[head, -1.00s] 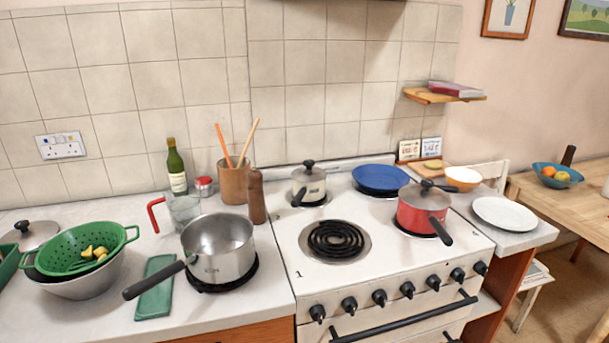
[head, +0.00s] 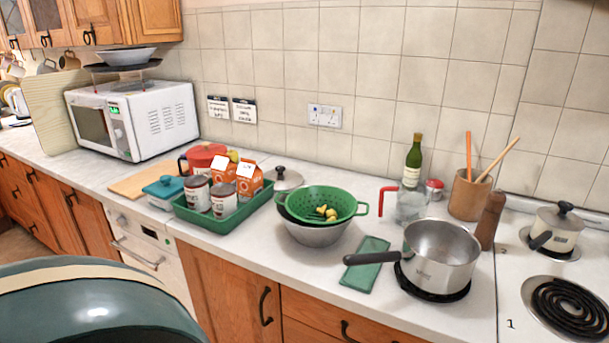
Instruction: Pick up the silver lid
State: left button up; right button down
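The silver lid (head: 286,179) with a dark knob lies on the counter (head: 347,247), behind the green colander (head: 333,203) and just right of the green tray (head: 222,229). Its front right part is hidden by the colander, which sits in a steel bowl (head: 315,234) with yellow pieces inside. Neither of my grippers shows in the head view.
A steel saucepan (head: 440,255) stands on a black trivet, its handle reaching left over a green cloth (head: 366,264). The tray holds cans and orange cartons. A microwave (head: 137,117) is at left. A dark green rounded object (head: 90,305) fills the lower left.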

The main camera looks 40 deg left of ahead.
aim_at(285, 180)
jog(key=u, duration=1.55)
